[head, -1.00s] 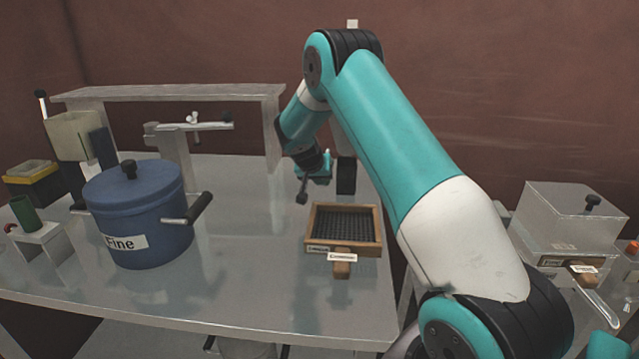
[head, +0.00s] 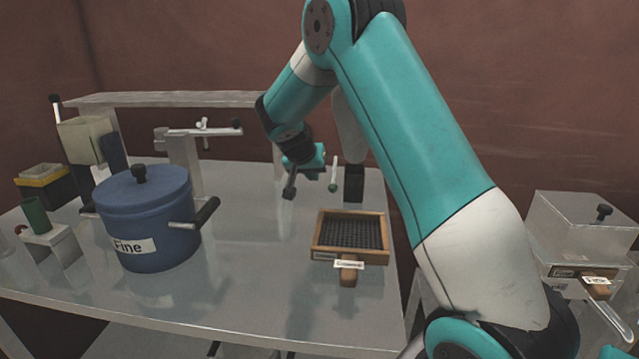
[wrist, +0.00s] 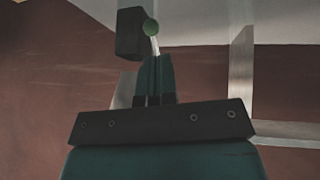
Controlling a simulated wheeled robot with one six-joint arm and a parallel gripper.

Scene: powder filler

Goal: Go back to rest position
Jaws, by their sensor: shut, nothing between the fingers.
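My gripper (head: 290,187) hangs in the air above the back part of the metal table (head: 255,285) in the head view, behind and left of the wooden sieve. Its fingers point down and hold nothing. In the wrist view my gripper's fingers (wrist: 154,80) are together. My teal and white arm arches over from the right side of the head view.
A blue pot labelled Fine (head: 145,220) stands left, its handle sticking out rightward. A wooden sieve (head: 349,254) lies on the table's right. A small green-tipped lever (head: 333,178) stands near my gripper. A metal box (head: 580,230) stands at the far right.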

